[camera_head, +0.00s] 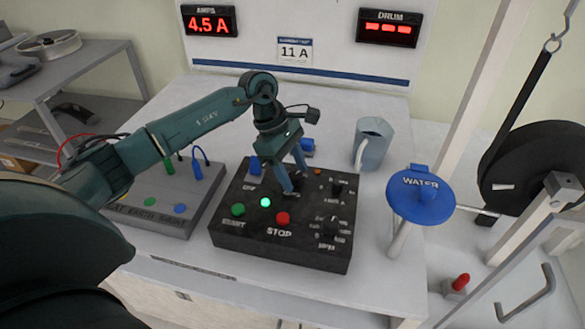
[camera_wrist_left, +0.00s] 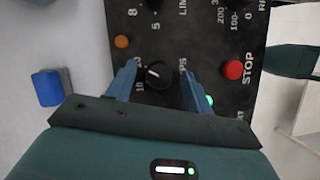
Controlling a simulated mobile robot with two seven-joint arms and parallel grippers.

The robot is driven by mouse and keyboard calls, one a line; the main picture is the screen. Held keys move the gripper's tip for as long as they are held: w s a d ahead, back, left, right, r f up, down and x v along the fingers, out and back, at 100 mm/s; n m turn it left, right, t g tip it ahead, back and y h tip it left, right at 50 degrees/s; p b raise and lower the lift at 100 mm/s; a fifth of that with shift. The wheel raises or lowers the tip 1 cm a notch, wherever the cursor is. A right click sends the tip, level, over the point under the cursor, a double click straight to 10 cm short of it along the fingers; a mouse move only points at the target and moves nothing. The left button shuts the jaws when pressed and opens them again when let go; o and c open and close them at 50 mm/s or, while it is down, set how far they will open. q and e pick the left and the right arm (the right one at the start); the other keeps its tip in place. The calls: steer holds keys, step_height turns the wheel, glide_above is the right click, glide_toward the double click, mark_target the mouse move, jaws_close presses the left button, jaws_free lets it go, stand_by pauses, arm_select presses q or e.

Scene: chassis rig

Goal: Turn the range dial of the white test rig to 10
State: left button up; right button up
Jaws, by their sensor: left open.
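The control box (camera_head: 280,251) is black with white lettering and stands on a white bench. My left gripper (camera_head: 290,191) points down over its middle, with its fingers open. In the left wrist view, a black round dial (camera_wrist_left: 159,75) with a white pointer mark lies between the two fingertips (camera_wrist_left: 158,86). Clear gaps show on both sides of the dial, so the fingers look apart from it. A "10" is printed beside the left finger, and letters ending in "PS" beside the right one. The exact setting is too small to tell. The head view mostly hides this dial behind the gripper.
Other dials sit on the box's right (camera_head: 338,188). A red stop button (camera_head: 283,218) and green start button (camera_head: 238,210) are at its front. A grey jug (camera_head: 371,145) and blue water valve (camera_head: 421,194) stand right. The amps display (camera_head: 209,21) reads 4.5 A; a card (camera_head: 295,51) reads 11 A.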

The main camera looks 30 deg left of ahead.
arm_select(q)
steer(key=shift+c, duration=0.2)
steer(key=c, duration=0.9)
steer(key=shift+c, duration=0.2)
